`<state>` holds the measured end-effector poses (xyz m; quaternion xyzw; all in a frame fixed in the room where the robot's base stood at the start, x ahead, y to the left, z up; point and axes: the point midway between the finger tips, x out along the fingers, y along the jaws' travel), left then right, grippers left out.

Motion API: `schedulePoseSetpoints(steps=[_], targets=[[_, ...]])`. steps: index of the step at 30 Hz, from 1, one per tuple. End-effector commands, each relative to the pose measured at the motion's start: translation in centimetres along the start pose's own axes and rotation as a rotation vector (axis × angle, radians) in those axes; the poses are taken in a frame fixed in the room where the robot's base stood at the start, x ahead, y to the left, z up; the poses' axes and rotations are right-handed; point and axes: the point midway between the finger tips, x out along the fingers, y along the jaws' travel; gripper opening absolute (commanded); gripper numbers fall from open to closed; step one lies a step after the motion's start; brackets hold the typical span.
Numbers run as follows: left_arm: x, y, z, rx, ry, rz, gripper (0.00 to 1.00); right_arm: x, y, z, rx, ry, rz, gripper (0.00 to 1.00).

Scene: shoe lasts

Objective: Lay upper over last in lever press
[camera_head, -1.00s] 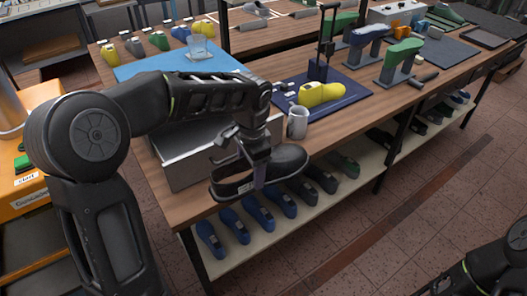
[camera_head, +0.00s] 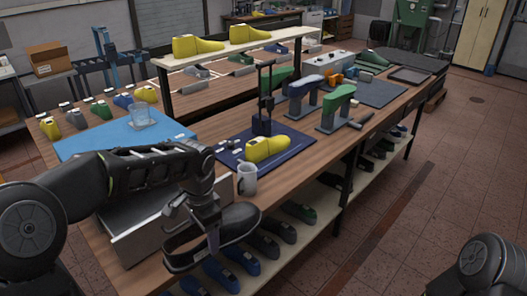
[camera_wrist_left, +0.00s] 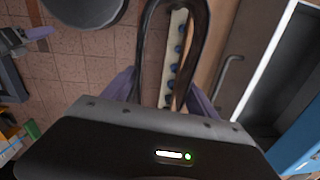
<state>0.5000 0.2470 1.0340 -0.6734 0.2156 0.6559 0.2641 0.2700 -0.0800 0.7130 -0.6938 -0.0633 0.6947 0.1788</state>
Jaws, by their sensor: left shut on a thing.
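The upper (camera_head: 240,222) is a black, open shoe upper, held near the table's front edge. My left gripper (camera_head: 213,238) is shut on its rim. In the left wrist view, the upper (camera_wrist_left: 149,40) shows as a dark loop ahead of the fingers (camera_wrist_left: 163,100). A yellow last (camera_head: 267,148) lies on a navy mat (camera_head: 300,158), beyond the gripper and to its right. The lever press (camera_head: 263,123), dark with an upright post, stands just behind the last. Only part of my right arm shows at the lower right; its gripper is out of view.
A mug (camera_head: 247,180) stands between the upper and the mat. A grey metal box (camera_head: 140,235) sits behind my left arm. A glass (camera_head: 141,116) stands on a blue mat (camera_head: 100,143). Green (camera_head: 337,105) and blue (camera_head: 302,92) lasts on stands are at the right.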

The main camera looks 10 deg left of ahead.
Motion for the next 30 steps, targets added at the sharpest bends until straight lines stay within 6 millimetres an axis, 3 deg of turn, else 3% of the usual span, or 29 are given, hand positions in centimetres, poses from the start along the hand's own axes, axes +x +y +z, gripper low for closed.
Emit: schedulePoseSetpoints(steps=[5, 13, 18, 30], targets=[[1.1, 0.4, -0.8, -0.091, -0.007, 0.003, 0.24, 0.6, 0.2, 0.0, -0.001, 0.002, -0.001, 0.36], [4.7, 1.8, -4.0, -0.491, -0.037, 0.006, 0.24, 2.2, 0.6, -0.2, -0.004, 0.007, -0.007, 0.36], [5.8, 2.4, -5.1, -0.666, -0.049, 0.001, 0.24, 2.6, 0.6, -0.2, -0.006, 0.009, -0.009, 0.36], [5.8, 2.4, -5.2, -0.692, -0.050, 0.000, 0.24, 2.6, 0.6, -0.2, -0.006, 0.010, -0.009, 0.36]])
